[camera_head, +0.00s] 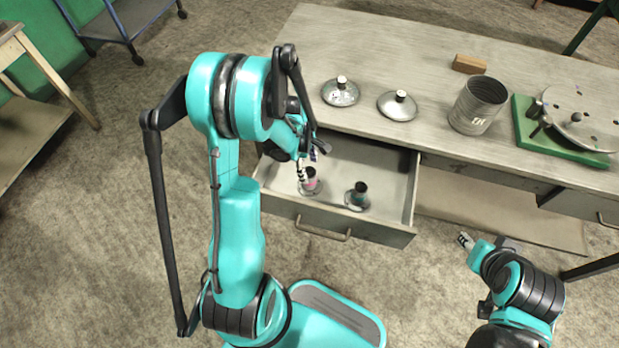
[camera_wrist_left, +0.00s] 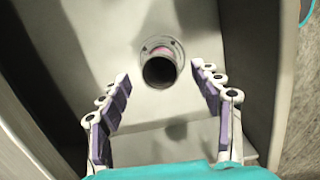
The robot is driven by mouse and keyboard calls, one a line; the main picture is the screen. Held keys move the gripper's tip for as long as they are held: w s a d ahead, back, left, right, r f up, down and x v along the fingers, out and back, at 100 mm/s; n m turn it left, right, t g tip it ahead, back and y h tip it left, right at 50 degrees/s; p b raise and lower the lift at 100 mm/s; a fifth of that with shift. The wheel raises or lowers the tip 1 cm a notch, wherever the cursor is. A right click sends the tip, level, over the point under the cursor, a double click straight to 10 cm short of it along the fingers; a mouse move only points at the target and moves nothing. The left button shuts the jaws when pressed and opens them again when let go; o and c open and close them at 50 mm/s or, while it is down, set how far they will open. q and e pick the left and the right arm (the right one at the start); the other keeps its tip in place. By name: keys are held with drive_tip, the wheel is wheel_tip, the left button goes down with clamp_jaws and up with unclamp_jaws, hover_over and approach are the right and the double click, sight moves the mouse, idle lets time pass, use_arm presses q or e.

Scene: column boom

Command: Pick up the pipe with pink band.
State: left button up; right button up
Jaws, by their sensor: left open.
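The pipe with pink band (camera_head: 311,181) stands upright on its round flange in the open drawer (camera_head: 365,165). In the left wrist view the pipe (camera_wrist_left: 160,70) shows its dark open end, with a bit of pink behind the rim. My left gripper (camera_head: 308,161) is open above the drawer, close to this pipe. In the left wrist view its purple-padded fingers (camera_wrist_left: 165,95) are spread to either side, with the pipe between and beyond their tips. A second flanged pipe with a green band (camera_head: 358,194) stands to the right in the drawer. My right gripper (camera_head: 466,240) is away from the drawer, its opening too small to judge.
On the table (camera_head: 430,50) are two round lids with knobs (camera_head: 341,92) (camera_head: 398,105), a metal can (camera_head: 478,104), a wooden block (camera_head: 468,64) and a green-based turntable (camera_head: 570,125). The drawer walls surround both pipes. The drawer's right part is clear.

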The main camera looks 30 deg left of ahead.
sight(311, 180)
use_arm(q)
drive_tip(key=f+b, duration=0.1)
drive_tip(key=f, duration=0.1)
drive_tip(key=f+b, duration=0.1)
drive_tip(key=f, duration=0.2)
drive_tip(key=d+f+b, duration=0.1)
drive_tip(key=f, duration=0.2)
drive_tip(key=shift+w+b, duration=0.1)
drive_tip(key=shift+b, duration=0.2)
drive_tip(key=shift+r, duration=0.2)
clamp_jaws()
